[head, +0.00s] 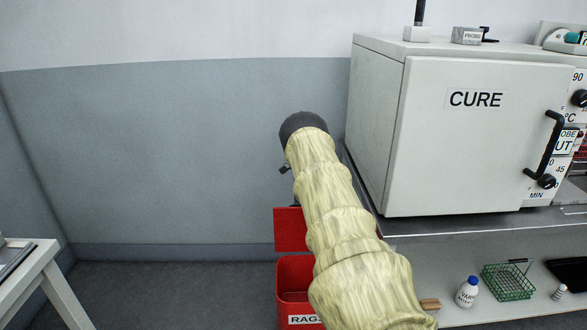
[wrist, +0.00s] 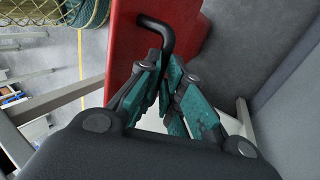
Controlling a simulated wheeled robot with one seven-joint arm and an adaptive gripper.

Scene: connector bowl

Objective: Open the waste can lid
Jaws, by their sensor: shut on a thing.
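The red waste can (head: 297,308), labelled RAGS, stands on the floor below the bench's left end. Its red lid (head: 290,230) is raised roughly upright at the back of the can, and part of the can's dark inside shows below it. My arm covers the right side of both. In the wrist view the red lid (wrist: 125,40) carries a black bent handle (wrist: 158,27). My gripper (wrist: 164,72), with teal fingers, is shut on this handle. In the head view the fingers are hidden behind my arm.
A white CURE oven (head: 480,140) stands on the bench right of my arm. The lower shelf holds a green wire basket (head: 508,282) and a white bottle (head: 467,292). A white table (head: 40,275) is at the far left. The floor between it and the can is clear.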

